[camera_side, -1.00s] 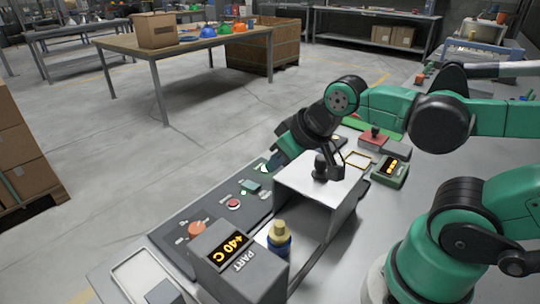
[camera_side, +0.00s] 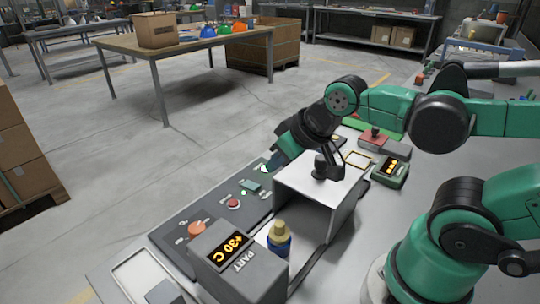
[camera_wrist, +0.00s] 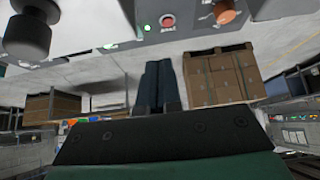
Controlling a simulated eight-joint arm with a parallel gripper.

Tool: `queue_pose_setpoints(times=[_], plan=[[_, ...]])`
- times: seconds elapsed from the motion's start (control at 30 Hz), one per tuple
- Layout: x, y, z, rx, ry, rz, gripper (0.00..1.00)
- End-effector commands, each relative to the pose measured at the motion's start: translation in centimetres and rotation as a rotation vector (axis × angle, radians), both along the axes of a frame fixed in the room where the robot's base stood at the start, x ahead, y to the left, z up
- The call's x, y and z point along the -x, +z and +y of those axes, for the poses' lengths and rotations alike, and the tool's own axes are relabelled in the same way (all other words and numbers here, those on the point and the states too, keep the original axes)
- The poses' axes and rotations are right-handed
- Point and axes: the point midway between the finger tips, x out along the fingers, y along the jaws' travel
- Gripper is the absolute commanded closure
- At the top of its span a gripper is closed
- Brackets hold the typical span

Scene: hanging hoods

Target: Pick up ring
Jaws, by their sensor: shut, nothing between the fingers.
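I cannot clearly make out a ring in either view. A blue bottle-like part with a yellow top (camera_side: 279,238) stands upright between the display box (camera_side: 236,257) and the open side of the grey hood (camera_side: 318,187). The hood has a black knob (camera_side: 322,168) on top, and most of its inside is hidden. My gripper (camera_side: 270,162) is at the far side of the hood, over the dark control panel. In the wrist view its dark fingers (camera_wrist: 157,80) are together, with nothing between them.
The control panel (camera_side: 213,212) carries a red button (camera_side: 233,202), an orange knob (camera_side: 197,228) and a lit green lamp (camera_wrist: 147,28). The display reads +30 C. A small green display box (camera_side: 390,171) and a red-topped block (camera_side: 374,137) lie right of the hood.

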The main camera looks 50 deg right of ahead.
Motion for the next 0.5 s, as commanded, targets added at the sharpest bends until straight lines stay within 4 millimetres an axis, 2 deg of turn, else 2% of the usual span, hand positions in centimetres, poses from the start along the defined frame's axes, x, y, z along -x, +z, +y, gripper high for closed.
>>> queue_pose_setpoints(times=[0.07,0.37,0.4,0.5], plan=[[0.00,0.00,0.00,0.000,0.000,0.000,0.97],[0.00,0.00,0.00,0.000,0.000,0.000,0.12],[0.00,0.00,0.00,0.000,0.000,0.000,0.07],[0.00,0.00,0.00,0.000,0.000,0.000,0.07]])
